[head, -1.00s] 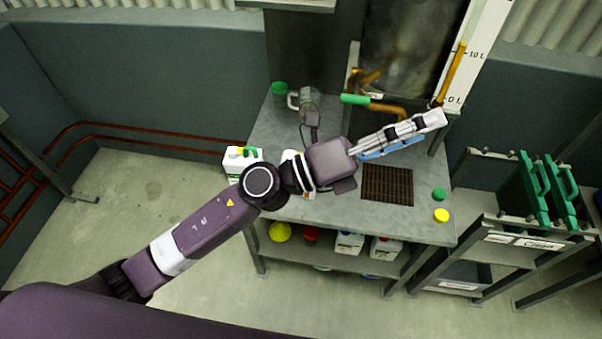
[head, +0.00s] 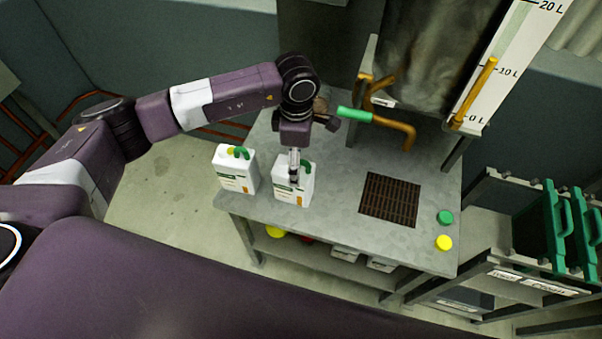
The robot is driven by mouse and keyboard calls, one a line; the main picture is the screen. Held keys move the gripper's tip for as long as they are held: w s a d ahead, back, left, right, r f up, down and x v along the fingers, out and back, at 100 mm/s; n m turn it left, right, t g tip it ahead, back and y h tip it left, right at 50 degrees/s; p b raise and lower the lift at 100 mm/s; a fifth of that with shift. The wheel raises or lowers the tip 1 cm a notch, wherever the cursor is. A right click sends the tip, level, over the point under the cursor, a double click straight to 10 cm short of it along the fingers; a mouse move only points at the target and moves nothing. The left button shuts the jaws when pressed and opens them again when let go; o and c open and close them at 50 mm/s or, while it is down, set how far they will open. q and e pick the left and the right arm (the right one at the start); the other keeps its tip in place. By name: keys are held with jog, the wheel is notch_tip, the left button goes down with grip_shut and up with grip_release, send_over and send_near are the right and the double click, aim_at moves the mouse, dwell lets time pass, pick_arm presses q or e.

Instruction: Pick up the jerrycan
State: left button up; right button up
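Two white jerrycans with green handles stand on the grey bench. The left jerrycan (head: 232,178) is at the bench's left corner. The right jerrycan (head: 285,192) stands just beside it, near the front edge. My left gripper (head: 294,178) points down at the top of the right jerrycan. Its fingers overlap that can's top and handle area in the view. I cannot tell whether they are closed on it or only in front of it. Part of the can is hidden behind the fingers. My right gripper is not in view.
The bench (head: 335,228) carries a dark grate (head: 390,199), a green cap (head: 445,218) and a yellow cap (head: 444,242). A brown pipe with a green lever (head: 354,114) hangs over the bench. More containers sit on the lower shelf.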

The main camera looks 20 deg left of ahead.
pick_arm(q)
notch_tip(320, 180, down, 2)
jog(key=shift+s+a+f+p, duration=0.15)
jog(key=shift+f+p, duration=0.1)
jog(key=shift+p, duration=0.3)
jog(key=f, duration=0.1)
jog(key=f+p, duration=0.1)
jog(key=f, duration=0.1)
jog(key=f+p, duration=0.1)
jog(key=f, duration=0.1)
jog(key=shift+w, duration=0.25)
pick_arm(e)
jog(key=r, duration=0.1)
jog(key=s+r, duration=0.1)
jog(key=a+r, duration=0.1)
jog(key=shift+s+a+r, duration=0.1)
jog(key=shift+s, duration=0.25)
pick_arm(q)
jog(key=c, duration=1.7)
grip_shut()
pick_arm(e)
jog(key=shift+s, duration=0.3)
pick_arm(q)
jog(key=shift+w+r, duration=0.1)
